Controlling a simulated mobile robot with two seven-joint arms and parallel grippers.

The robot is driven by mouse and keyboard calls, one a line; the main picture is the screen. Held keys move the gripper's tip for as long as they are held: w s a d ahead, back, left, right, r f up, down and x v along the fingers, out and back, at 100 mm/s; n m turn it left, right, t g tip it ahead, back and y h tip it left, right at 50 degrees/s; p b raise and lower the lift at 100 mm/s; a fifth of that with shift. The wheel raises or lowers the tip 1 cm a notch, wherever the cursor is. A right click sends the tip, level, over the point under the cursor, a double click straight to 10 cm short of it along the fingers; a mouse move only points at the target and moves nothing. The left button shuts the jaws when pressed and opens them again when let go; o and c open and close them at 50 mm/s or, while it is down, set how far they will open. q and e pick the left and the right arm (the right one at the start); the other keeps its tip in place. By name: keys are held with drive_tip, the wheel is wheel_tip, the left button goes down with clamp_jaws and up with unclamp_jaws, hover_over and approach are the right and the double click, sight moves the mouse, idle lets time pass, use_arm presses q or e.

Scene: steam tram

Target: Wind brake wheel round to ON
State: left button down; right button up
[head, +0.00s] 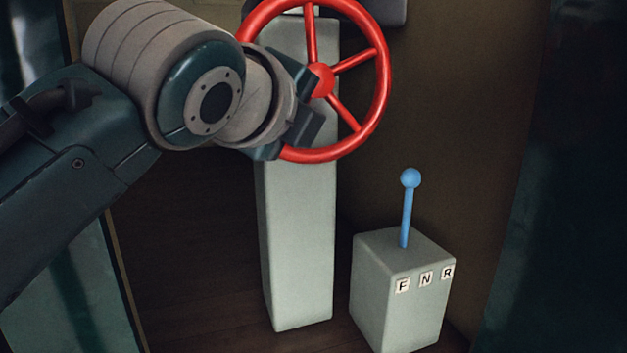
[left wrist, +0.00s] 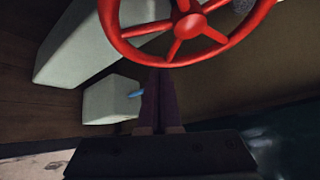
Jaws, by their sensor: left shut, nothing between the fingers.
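The red brake wheel (head: 383,100) has several spokes and a round hub, and is mounted at the top of a pale grey post (head: 297,230). It also shows in the left wrist view (left wrist: 187,26), across the top, partly cut off. My left gripper (head: 318,103) is in front of the wheel's left side and hides part of the rim. Its fingers are shut and empty, close together below the rim in the left wrist view (left wrist: 163,75). I cannot tell if they touch the wheel. No ON mark is visible. My right gripper is out of view.
A low grey box (head: 400,300) marked F, N, R stands right of the post, with a blue ball-topped lever (head: 407,205) upright on it. A dark grey object (head: 385,10) is behind the wheel's top right. A brown wall (head: 460,110) is behind.

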use_arm(q)
drive_tip(key=w+a+f+n+t+y+b, duration=0.1)
drive_tip(key=w+f+n+y+b, duration=0.1)
drive_tip(key=w, duration=0.5)
drive_tip(key=shift+w+f+n+y+b, duration=0.15)
drive_tip(key=shift+f+n+y+b, duration=0.3)
drive_tip(key=shift+y+b, duration=0.7)
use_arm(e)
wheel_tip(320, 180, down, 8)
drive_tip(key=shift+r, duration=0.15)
use_arm(q)
drive_tip(key=shift+a, duration=0.1)
